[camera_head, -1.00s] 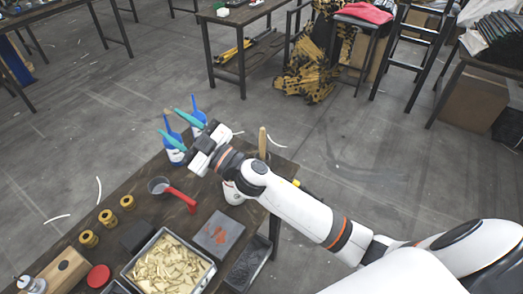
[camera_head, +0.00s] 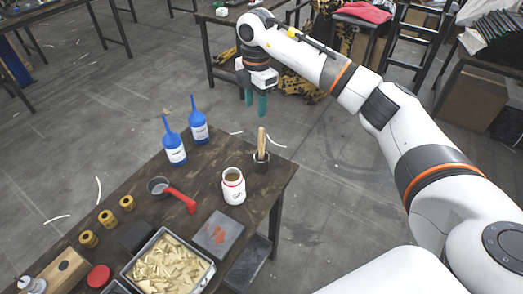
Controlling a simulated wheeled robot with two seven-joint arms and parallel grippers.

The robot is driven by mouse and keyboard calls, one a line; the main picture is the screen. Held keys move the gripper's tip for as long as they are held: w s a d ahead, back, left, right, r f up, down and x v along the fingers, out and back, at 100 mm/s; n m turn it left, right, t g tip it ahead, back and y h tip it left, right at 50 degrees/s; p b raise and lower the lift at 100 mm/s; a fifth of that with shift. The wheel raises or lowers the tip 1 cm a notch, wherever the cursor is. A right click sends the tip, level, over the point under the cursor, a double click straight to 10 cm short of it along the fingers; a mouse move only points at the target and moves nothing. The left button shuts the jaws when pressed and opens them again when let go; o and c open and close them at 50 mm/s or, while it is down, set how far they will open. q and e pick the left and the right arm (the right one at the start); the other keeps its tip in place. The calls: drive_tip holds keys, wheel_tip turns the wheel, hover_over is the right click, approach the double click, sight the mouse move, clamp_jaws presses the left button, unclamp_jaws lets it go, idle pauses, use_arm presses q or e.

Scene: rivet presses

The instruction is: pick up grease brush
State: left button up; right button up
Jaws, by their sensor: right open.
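The grease brush (camera_head: 262,141) stands upright, its wooden handle rising from a small dark cup (camera_head: 260,166) near the far right corner of the table. Its lower end is hidden in the cup. My right gripper (camera_head: 256,104) is open and empty, with its green fingers pointing down. In the picture it shows just above the brush handle, apart from it. My left gripper is not in view.
Two blue bottles (camera_head: 173,144) stand at the table's far edge.

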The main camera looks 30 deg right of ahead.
sight(261, 128)
drive_tip(key=shift+d+f, duration=0.15)
drive_tip(key=shift+d, duration=0.2)
wheel_tip(261, 128, down, 6)
drive_tip(key=shift+s+p, duration=0.1)
drive_tip(key=shift+p, duration=0.9)
drive_tip(key=shift+s+f+p, duration=0.1)
drive_tip(key=shift+f+p, duration=0.3)
drive_tip(key=shift+f, duration=0.2)
drive_tip(key=f, duration=0.1)
drive_tip(key=f+p, duration=0.1)
drive_tip(key=f, duration=0.1)
drive_tip(key=shift+s+d+f, duration=0.15)
drive_tip(key=shift+d+f, duration=0.1)
drive_tip(key=shift+f, duration=0.4)
drive_tip(key=shift+c, duration=0.5)
clamp_jaws()
